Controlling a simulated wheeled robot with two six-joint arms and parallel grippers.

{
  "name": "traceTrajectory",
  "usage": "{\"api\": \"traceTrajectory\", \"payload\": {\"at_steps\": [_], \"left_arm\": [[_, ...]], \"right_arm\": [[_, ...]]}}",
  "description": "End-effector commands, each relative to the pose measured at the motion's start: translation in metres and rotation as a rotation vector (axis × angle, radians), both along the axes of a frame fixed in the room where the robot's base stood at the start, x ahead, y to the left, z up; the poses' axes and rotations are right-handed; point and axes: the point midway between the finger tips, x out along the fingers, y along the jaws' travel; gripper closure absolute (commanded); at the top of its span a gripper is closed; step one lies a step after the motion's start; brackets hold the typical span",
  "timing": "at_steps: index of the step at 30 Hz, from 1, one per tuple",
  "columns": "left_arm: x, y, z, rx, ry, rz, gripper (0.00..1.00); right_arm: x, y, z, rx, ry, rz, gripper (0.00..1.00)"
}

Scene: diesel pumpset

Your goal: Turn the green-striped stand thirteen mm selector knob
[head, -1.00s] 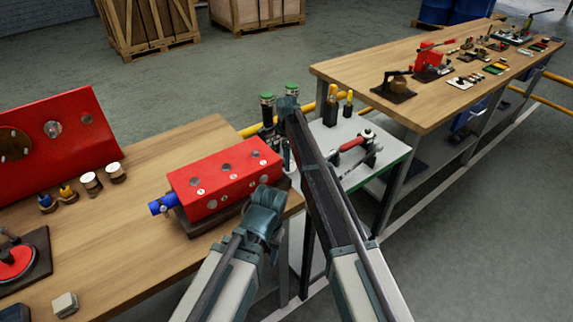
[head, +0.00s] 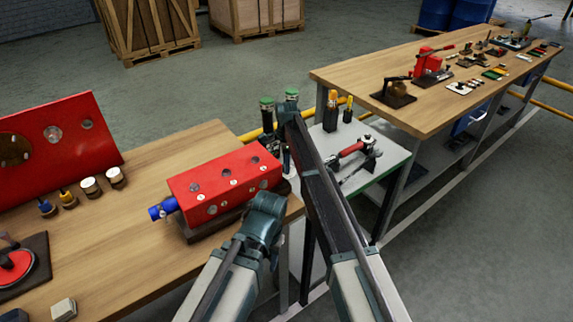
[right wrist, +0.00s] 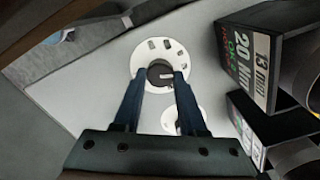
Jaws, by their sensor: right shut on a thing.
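In the right wrist view a dark round selector knob (right wrist: 160,73) sits on a white dial (right wrist: 145,52) with dark marks around it. My right gripper (right wrist: 159,78) has its two fingers on either side of the knob, shut on it. A dark stand (right wrist: 265,62) labelled 13 mm and 20 Nm, with a coloured band, stands to the right of the dial. In the head view, green-capped tools (head: 266,104) stand by my right wrist, and my arm partly hides that area. My left arm ends beside the red block; its fingertips are hidden.
A red block (head: 222,182) with a blue end lies on the near wooden bench (head: 125,235). A grey side table (head: 390,143) carries a red-handled tool (head: 352,150) and yellow-topped tools (head: 348,108). A second white dial (right wrist: 170,120) is partly behind my right fingers.

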Motion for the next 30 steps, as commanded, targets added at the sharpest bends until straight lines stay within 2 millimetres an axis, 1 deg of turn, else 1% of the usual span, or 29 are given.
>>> {"api": "traceTrajectory", "payload": {"at_steps": [8,30], "left_arm": [[0.0000,0.0000,0.0000,0.000,0.000,0.000,0.50],[0.0000,0.0000,0.0000,0.000,0.000,0.000,0.50]], "right_arm": [[0.0007,0.0002,0.0000,0.000,0.000,0.176,1.00],[0.0025,0.0018,0.0000,0.000,0.000,0.878,1.00]]}}
